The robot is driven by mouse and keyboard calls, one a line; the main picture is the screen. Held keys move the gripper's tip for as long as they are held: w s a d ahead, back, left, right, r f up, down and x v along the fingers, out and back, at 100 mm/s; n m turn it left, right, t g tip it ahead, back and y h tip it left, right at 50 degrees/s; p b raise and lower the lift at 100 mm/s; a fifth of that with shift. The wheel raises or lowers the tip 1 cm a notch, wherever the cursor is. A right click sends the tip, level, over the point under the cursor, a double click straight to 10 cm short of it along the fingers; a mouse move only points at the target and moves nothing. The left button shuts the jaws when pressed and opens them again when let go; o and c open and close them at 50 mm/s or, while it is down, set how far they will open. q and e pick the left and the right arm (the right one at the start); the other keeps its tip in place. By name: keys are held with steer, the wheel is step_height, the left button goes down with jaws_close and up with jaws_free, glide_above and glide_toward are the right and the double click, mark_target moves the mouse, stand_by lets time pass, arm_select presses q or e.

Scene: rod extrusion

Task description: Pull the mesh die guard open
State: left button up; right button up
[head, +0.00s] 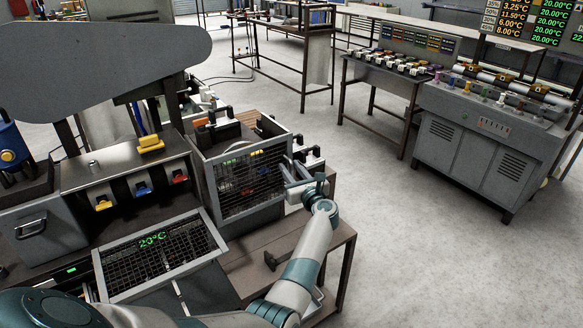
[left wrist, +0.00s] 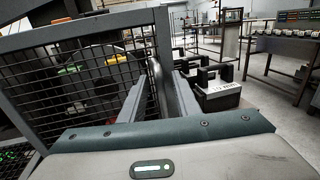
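The mesh die guard (head: 250,184) is a grey-framed wire panel on the front of the die box; it looks closed. It also fills the left of the left wrist view, where its frame (left wrist: 88,34) shows. My left gripper (head: 303,183) is at the guard's right edge. In the left wrist view the left gripper's two fingers (left wrist: 160,92) stand apart, one on each side of a dark upright piece by the guard's right post. I cannot tell whether they touch it. My right gripper is not in view.
Black-handled boxes (left wrist: 218,86) stand just right of the fingers. A lower mesh panel (head: 160,258) with a 20°C readout lies left of the guard. The bench (head: 262,255) is below. Open floor (head: 430,260) lies to the right, before a grey console (head: 480,140).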

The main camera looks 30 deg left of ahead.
arm_select(q)
jaws_close()
steer(key=shift+d, duration=0.1)
